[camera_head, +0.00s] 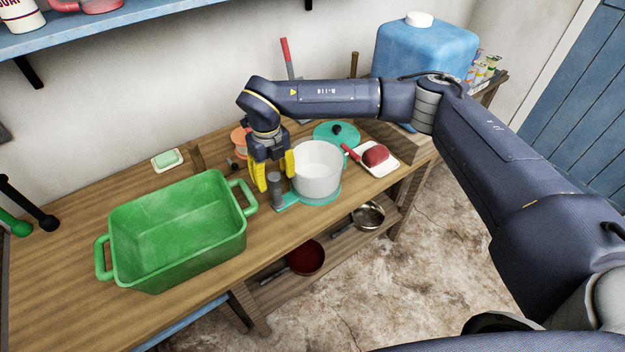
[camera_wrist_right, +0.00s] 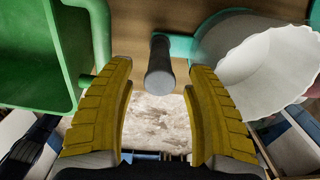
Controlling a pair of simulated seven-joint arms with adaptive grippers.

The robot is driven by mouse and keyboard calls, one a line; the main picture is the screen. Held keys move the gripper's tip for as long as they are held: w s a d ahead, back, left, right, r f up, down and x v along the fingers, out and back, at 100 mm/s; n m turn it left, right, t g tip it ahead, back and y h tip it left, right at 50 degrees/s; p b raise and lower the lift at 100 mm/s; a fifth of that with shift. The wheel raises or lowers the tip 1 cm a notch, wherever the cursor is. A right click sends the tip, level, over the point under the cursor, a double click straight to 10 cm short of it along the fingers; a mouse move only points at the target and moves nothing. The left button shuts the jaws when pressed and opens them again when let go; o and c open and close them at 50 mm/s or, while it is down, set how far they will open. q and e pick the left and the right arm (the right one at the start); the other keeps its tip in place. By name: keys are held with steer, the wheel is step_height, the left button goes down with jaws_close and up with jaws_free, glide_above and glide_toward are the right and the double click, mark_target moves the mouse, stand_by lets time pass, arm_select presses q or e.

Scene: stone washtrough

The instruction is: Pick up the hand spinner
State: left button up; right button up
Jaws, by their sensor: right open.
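I cannot tell for sure which thing is the hand spinner. In the right wrist view the fingers (camera_wrist_right: 160,105) are apart on either side of the cylinder, with nothing held. My left gripper is out of view.
A green tub (camera_head: 180,235) stands close on the left. The ribbed white pot (camera_head: 317,170) on a teal base is close on the right.

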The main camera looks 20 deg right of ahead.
steer(key=shift+f, duration=1.85)
jaws_close()
